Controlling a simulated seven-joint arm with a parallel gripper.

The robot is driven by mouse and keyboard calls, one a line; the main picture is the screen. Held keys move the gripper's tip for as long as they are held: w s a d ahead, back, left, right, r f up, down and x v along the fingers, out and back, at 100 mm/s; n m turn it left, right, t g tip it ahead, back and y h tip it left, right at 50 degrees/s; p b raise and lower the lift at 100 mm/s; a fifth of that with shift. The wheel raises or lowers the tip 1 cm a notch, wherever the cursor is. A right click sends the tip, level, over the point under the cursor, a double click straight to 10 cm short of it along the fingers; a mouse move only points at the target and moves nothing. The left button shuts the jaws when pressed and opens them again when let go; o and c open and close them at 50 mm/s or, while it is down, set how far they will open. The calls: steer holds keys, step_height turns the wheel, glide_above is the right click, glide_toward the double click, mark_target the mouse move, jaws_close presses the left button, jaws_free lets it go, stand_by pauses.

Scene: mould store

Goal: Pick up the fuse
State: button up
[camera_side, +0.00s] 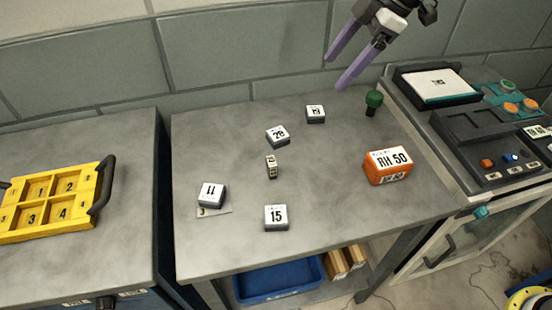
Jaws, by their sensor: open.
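A small narrow block (271,167) with pale and dark faces stands near the middle of the grey table. It may be the fuse, but it is too small to tell for sure. A dark piece with a green round top (374,99) stands at the back right of the table. My gripper (336,73) is open and empty, with two purple fingers. In the picture it is above the table's back edge, left of the green-topped piece and well apart from the narrow block.
Grey blocks marked 11 (211,194), 15 (276,216), 28 (278,135) and 19 (315,113) surround the narrow block. An orange RH 50 box (387,167) sits right. A yellow tray (43,238) is left; a control panel (484,150) is right. The front-right tabletop is clear.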

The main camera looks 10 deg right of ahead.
steer(key=g, duration=0.1)
glide_toward(272, 161)
steer(key=shift+n+g+h, duration=0.3)
steer(key=shift+n+g, duration=0.2)
steer(key=shift+g, duration=0.1)
steer(key=x, duration=0.4)
steer(key=shift+w+a+f, duration=0.1)
steer(key=shift+w+a, duration=0.05)
steer(key=shift+w, duration=0.25)
steer(key=shift+x, duration=3.1)
steer(key=shift+a, duration=0.1)
jaws_close()
